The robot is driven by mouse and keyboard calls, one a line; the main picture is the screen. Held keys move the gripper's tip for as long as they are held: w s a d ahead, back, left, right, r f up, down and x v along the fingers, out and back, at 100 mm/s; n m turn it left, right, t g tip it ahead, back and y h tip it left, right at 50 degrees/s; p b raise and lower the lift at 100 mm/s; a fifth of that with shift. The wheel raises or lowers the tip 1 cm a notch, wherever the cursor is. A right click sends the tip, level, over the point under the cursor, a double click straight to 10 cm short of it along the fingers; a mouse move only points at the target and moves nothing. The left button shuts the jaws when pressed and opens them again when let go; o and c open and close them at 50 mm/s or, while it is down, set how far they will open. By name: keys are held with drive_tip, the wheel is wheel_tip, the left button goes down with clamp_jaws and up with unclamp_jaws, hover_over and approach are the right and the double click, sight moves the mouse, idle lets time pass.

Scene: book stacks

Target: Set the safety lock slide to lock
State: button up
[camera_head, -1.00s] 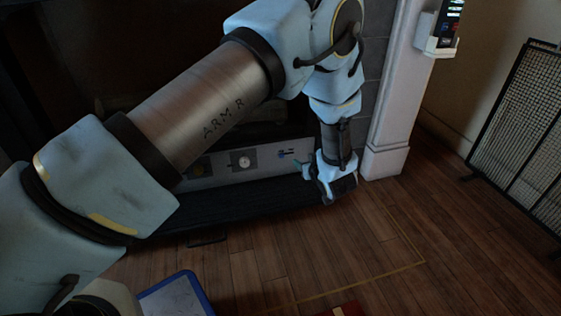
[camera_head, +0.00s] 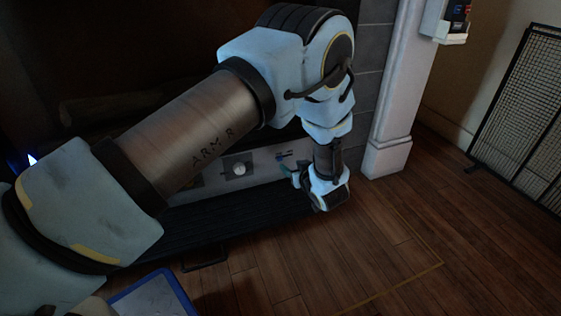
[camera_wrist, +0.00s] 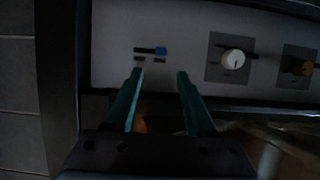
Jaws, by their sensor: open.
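The safety lock slide (camera_wrist: 160,50) is a small blue tab at the right end of a short dark slot in the wrist view, with two small labels beside the slot. It also shows small on the pale panel in the head view (camera_head: 281,156). My gripper (camera_wrist: 160,72) is open and empty, its two teal fingers apart and pointing toward the panel. In the wrist view the tab appears just beyond the gap between the fingertips. I see no contact with it. In the head view my gripper (camera_head: 294,174) is right of and below the slide.
A white knob (camera_wrist: 233,58) and an orange-brown knob (camera_wrist: 301,67) sit on the same panel. A dark ledge (camera_head: 215,215) runs below it. A white pillar (camera_head: 395,110) and a mesh screen (camera_head: 525,120) stand at right. A blue-edged tray (camera_head: 150,297) lies low left. Wooden floor is clear.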

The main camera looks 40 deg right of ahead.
sight(281, 158)
drive_tip(key=b+x, duration=0.3)
drive_tip(key=x, duration=0.4)
drive_tip(key=shift+w+d+f+b, duration=0.1)
drive_tip(key=shift+w+f+b, duration=0.15)
drive_tip(key=shift+f+b, duration=0.1)
drive_tip(key=shift+w+d, duration=0.25)
drive_tip(key=shift+w, duration=0.35)
drive_tip(key=shift+c, duration=0.2)
clamp_jaws()
